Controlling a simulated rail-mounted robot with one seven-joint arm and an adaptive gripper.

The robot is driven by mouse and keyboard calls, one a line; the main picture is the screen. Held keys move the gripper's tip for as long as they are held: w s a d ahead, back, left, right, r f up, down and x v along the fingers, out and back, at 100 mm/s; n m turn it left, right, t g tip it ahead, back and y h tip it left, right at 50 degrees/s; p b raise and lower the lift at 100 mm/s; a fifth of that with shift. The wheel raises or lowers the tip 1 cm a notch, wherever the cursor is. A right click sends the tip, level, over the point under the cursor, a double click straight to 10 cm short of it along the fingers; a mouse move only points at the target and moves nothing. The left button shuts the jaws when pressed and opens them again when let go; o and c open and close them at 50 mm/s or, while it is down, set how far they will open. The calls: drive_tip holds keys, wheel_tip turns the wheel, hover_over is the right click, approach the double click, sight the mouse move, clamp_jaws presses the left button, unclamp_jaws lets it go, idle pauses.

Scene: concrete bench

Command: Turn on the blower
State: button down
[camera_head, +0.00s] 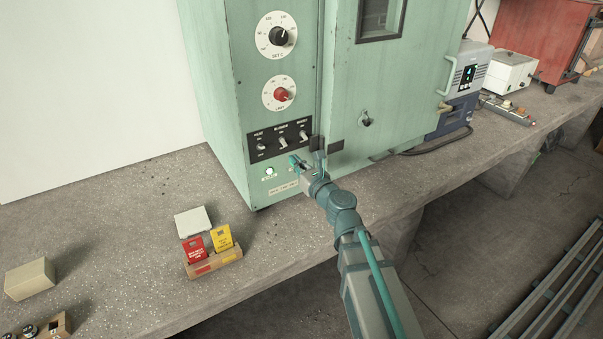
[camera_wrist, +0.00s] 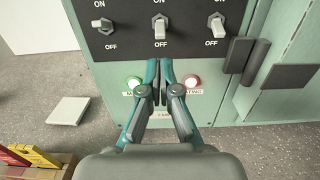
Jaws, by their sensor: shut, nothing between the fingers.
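The green cabinet (camera_head: 225,90) carries a black switch panel (camera_head: 280,143) with three toggle switches; the middle one is the blower switch (camera_head: 283,142). In the wrist view, the blower switch (camera_wrist: 159,27) and the right switch (camera_wrist: 217,27) appear to point down toward OFF. The left switch (camera_wrist: 103,25) appears to point up toward ON. My gripper (camera_head: 308,163) is shut and empty, just below the panel. In the wrist view my gripper (camera_wrist: 165,64) lies under the blower switch, between two lamps; contact cannot be told.
A green lamp (camera_wrist: 133,82) looks lit and a red lamp (camera_wrist: 192,82) sits beside the fingers. Dark latch blocks (camera_wrist: 239,54) stand at the right of the panel. A card holder (camera_head: 215,264) with red and yellow cards is on the bench.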

sight(281, 147)
drive_tip(key=shift+x, duration=2.65)
drive_tip(key=shift+d+r+p, duration=0.15)
drive_tip(key=shift+r+p, duration=0.2)
drive_tip(key=shift+p, duration=0.95)
